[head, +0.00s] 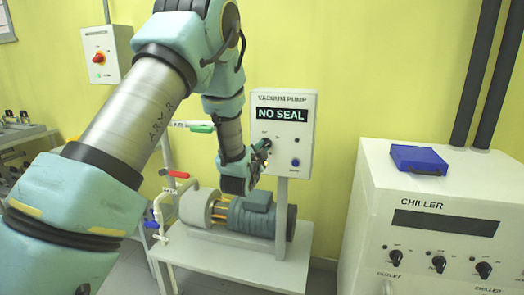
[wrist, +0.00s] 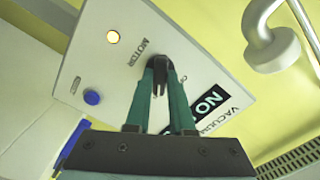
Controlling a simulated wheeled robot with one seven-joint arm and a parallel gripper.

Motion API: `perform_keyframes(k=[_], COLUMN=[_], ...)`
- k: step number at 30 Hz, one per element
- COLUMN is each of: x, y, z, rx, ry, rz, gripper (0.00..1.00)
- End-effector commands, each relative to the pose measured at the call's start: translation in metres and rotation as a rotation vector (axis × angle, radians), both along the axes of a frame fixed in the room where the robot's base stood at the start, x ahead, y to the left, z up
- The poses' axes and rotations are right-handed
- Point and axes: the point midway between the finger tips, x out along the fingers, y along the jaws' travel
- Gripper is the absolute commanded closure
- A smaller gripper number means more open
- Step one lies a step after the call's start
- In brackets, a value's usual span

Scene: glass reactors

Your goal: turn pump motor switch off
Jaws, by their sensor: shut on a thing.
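The vacuum pump panel (head: 305,138) is a white box on a post, with a dark display (head: 282,115) reading NO SEAL. My gripper (head: 265,146) is at the panel's left side, below the display, where the motor switch sits. In the wrist view my gripper's green fingers (wrist: 162,68) are closed together at the panel face, beside the MOTOR label (wrist: 138,52). A lit yellowish lamp (wrist: 113,37) is near the label. A blue button (wrist: 92,97) is lower on the panel.
The grey-blue pump (head: 252,215) stands on a white stand (head: 240,262) below the panel, with red- and blue-handled valves to its left. The white chiller (head: 440,185) stands at right with a blue box (head: 418,159) on top. A switch box (head: 105,55) hangs on the yellow wall.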

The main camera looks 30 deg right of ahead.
Motion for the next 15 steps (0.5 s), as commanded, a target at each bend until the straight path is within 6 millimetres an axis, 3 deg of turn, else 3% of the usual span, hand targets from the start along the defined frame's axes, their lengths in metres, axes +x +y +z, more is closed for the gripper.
perform_keyframes(k=[15], x=[0.0002], y=[0.0006], z=[-0.0064], rx=[-0.285], ry=[0.26], rz=[0.001], gripper=[1.0])
